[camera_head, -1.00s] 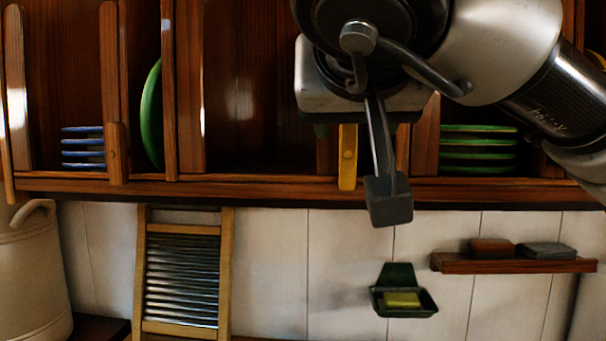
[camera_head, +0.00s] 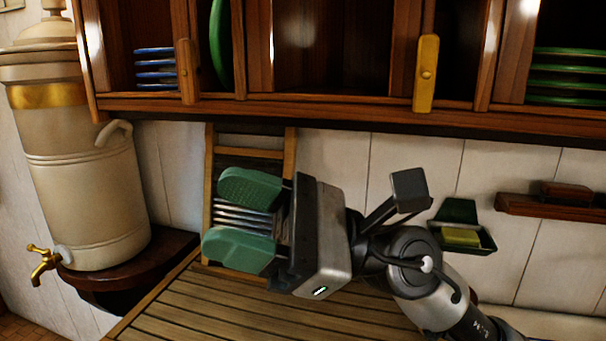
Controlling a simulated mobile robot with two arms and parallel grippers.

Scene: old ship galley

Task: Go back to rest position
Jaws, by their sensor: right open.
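My right gripper (camera_head: 243,219) is in the middle of the head view, below the cupboard. Its two green finger pads point left and stand apart, with nothing between them. It is in front of the washboard (camera_head: 284,158) and above the slatted wooden counter (camera_head: 215,308), and hides part of the washboard. My right arm comes in from the lower right. My left gripper does not show.
The wooden cupboard (camera_head: 330,116) runs across the top, with blue plates (camera_head: 155,68), green plates (camera_head: 570,75) and a green plate on edge (camera_head: 219,45). A cream urn (camera_head: 85,190) with a brass tap (camera_head: 42,263) stands left. A soap dish (camera_head: 484,240) and small shelf (camera_head: 545,207) hang right.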

